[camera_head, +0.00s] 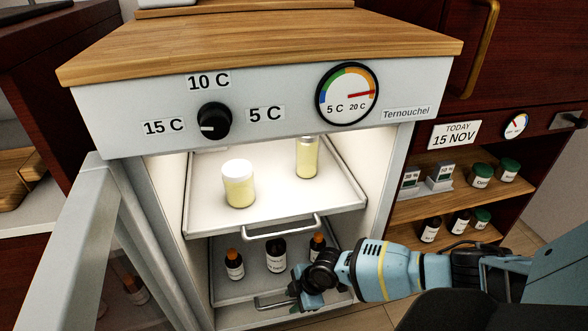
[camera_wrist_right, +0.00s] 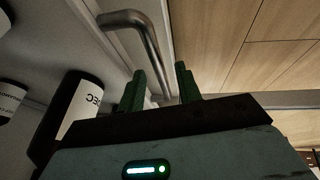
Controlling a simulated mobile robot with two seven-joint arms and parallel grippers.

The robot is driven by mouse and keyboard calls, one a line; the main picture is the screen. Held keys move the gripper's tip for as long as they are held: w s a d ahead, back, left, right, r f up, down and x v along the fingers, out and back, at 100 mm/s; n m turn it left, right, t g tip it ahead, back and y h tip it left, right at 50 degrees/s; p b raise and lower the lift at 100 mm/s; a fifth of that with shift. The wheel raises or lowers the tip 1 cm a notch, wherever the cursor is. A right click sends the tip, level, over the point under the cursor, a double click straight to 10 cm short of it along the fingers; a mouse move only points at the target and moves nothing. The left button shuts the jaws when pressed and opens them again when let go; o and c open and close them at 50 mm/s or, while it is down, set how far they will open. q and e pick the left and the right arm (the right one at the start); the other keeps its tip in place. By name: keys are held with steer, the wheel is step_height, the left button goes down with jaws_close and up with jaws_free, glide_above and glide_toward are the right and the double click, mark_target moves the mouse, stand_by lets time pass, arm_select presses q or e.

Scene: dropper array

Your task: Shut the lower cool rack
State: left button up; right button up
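The lower cool rack (camera_head: 226,291) is a pale tray pulled partly out inside the lit cooler, holding brown bottles with orange or dark caps (camera_head: 276,255). Its metal bar handle (camera_head: 272,304) shows at the front, and also in the right wrist view (camera_wrist_right: 152,45). My right gripper (camera_head: 301,293) is at the right part of this handle and hides some of it. In the right wrist view its two dark green fingers (camera_wrist_right: 160,88) stand apart, with the handle bar running between them; contact cannot be told. My left gripper is not in view.
The upper rack (camera_head: 215,220), with its own handle (camera_head: 281,229) and two pale-yellow jars, sits just above. The glass cooler door (camera_head: 82,235) stands open at left. A wooden shelf unit (camera_head: 455,205) with several bottles stands at right. Wooden floor shows below.

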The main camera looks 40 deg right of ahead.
steer(key=shift+r, duration=0.15)
steer(key=p+v, duration=0.4)
steer(key=v, duration=0.3)
steer(key=shift+s+r, duration=0.15)
steer(key=shift+r, duration=0.05)
steer(key=shift+d, duration=0.1)
